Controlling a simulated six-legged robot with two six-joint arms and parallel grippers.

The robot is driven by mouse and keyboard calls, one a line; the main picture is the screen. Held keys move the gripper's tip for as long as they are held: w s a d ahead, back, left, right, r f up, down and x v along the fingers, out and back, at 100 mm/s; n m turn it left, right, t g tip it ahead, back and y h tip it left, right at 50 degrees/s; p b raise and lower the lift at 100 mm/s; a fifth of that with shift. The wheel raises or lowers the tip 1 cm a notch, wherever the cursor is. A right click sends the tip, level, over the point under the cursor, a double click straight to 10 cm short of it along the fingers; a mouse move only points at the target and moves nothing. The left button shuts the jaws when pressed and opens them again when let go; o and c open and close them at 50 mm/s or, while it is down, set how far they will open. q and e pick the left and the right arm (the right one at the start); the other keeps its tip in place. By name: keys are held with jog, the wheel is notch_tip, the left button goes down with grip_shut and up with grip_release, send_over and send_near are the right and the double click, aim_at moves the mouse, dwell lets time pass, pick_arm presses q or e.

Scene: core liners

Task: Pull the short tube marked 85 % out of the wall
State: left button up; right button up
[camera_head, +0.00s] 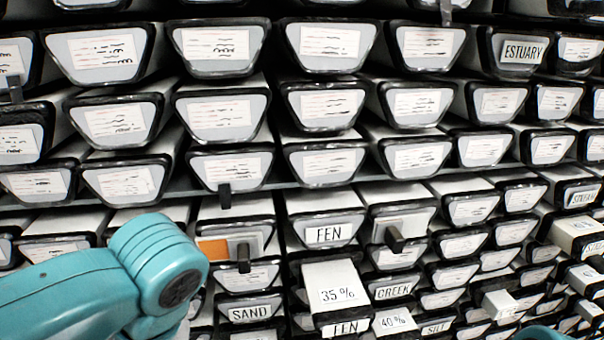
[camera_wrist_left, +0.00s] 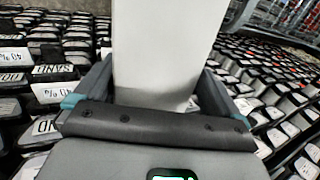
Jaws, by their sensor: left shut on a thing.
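My left gripper (camera_wrist_left: 155,104) is shut on a long pale tube (camera_wrist_left: 160,45) in the left wrist view. The tube stands between the two fingers and runs up out of the frame. Its marked end does not show, so I cannot read its number. In the head view my left arm comes in at the lower left, and its gripper is out of sight. No 85 % mark is readable in either view. A short tube marked 35 % (camera_head: 333,283) sticks out of the wall, and a 40 % label (camera_head: 393,321) shows beside it. My right gripper is not in view.
The wall is packed with rows of black-rimmed liner ends (camera_head: 324,43). Lower ones read FEN (camera_head: 327,235), CREEK (camera_head: 393,291) and SAND (camera_head: 250,312). Pale boxes (camera_head: 500,304) protrude at the lower right.

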pick_arm(q)
jog(key=shift+s+d, duration=0.2)
jog(key=shift+s, duration=0.65)
jog(key=shift+s+d, duration=0.15)
jog(key=shift+s, duration=0.75)
jog(key=shift+s+d, duration=0.2)
jog(key=shift+s, duration=0.65)
